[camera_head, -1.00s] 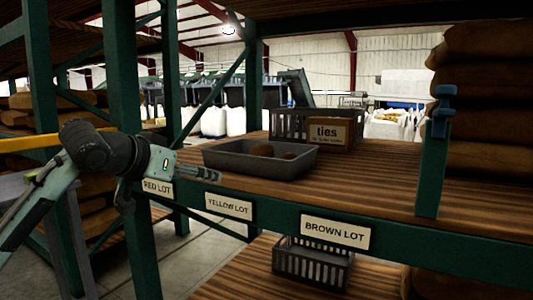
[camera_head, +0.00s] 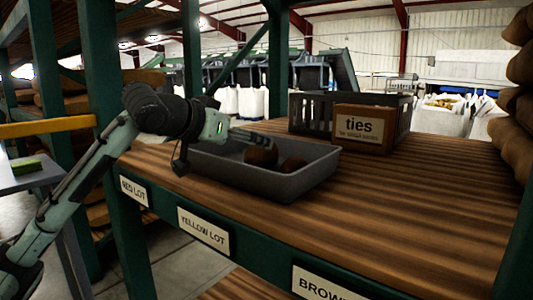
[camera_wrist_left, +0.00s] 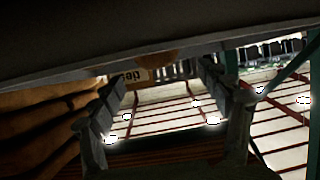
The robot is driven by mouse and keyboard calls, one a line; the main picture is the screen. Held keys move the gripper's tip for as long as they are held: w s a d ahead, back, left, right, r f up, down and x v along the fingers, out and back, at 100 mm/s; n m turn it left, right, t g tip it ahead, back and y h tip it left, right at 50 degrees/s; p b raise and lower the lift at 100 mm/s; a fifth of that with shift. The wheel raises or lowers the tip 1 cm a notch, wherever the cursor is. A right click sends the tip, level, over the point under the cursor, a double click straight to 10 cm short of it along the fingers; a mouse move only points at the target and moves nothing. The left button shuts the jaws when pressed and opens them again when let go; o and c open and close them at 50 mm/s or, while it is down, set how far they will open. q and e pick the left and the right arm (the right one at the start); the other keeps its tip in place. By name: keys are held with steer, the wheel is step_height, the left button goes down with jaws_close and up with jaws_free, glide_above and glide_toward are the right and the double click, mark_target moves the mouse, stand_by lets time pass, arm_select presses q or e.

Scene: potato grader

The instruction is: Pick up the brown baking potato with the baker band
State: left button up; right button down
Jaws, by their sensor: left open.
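Two brown potatoes lie in a grey tray (camera_head: 265,184) on the wooden shelf. The left potato (camera_head: 262,156) is darker in front and right beneath my left gripper's tip; the right potato (camera_head: 291,165) sits lower beside it. I cannot make out a band on either. My left gripper (camera_head: 262,139) reaches over the tray's left side; its fingers look small and partly merge with the potato. In the left wrist view its two fingers (camera_wrist_left: 165,100) are apart with nothing between them. A brown rounded shape (camera_wrist_left: 157,57) shows under the dark tray edge there. My right gripper is out of view.
A "ties" box (camera_head: 370,130) and a dark slatted crate (camera_head: 310,112) stand behind the tray. A green post (camera_head: 112,150) rises at the left, and sacks (camera_head: 512,110) are stacked at the right. The shelf right of the tray is clear.

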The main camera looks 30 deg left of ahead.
arm_select(q)
steer(key=x, duration=0.3)
steer(key=p+x, duration=0.1)
steer(key=x, duration=0.2)
steer(key=shift+s+d+f, duration=0.15)
steer(key=shift+d, duration=0.05)
steer(key=c, duration=1.4)
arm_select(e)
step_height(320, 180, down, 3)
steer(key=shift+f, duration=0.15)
arm_select(q)
steer(key=shift+c, duration=0.2)
